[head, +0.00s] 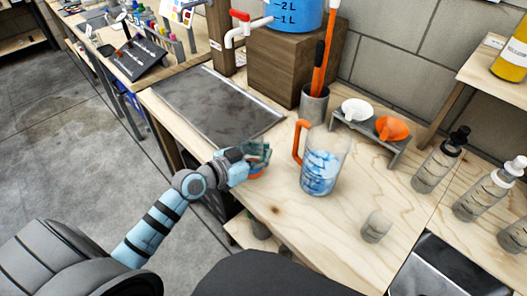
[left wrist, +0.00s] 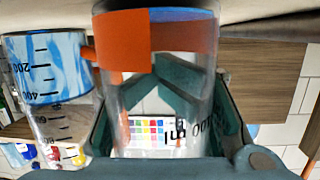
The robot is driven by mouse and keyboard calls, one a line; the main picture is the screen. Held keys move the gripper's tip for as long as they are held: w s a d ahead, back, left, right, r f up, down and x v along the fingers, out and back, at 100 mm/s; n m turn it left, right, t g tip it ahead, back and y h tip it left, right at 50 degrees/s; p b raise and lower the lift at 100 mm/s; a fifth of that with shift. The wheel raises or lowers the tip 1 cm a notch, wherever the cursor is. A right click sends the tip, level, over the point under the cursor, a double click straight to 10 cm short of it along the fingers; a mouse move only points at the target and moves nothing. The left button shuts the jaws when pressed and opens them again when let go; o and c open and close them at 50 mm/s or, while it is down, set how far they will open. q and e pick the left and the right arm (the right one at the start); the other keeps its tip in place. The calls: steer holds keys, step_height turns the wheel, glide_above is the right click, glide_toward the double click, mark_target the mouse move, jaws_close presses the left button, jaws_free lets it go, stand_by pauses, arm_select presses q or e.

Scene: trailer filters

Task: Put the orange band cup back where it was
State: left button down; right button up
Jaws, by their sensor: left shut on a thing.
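The orange band cup (left wrist: 150,45) is a clear cup with printed markings and a wide orange band. In the left wrist view it fills the middle, between the dark teal fingers of my left gripper (left wrist: 172,100). In the head view my left gripper (head: 257,155) is shut on the cup near the left edge of the wooden table. The cup's orange band (head: 256,174) shows just below the fingers; the rest is mostly hidden. I cannot tell whether the cup touches the table. My right gripper is not in view.
A clear jug (head: 322,170) with an orange handle and blue contents stands right of the gripper. A small clear cup (head: 377,227) stands nearer the front. A dark grey mat (head: 215,105) lies behind. A funnel rack (head: 365,137) and several bottles (head: 438,162) stand right.

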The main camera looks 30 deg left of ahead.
arm_select(q)
steer(key=c, duration=1)
jaws_free()
steer(key=shift+r, duration=0.15)
steer(key=p+v, duration=0.3)
steer(key=v, duration=0.9)
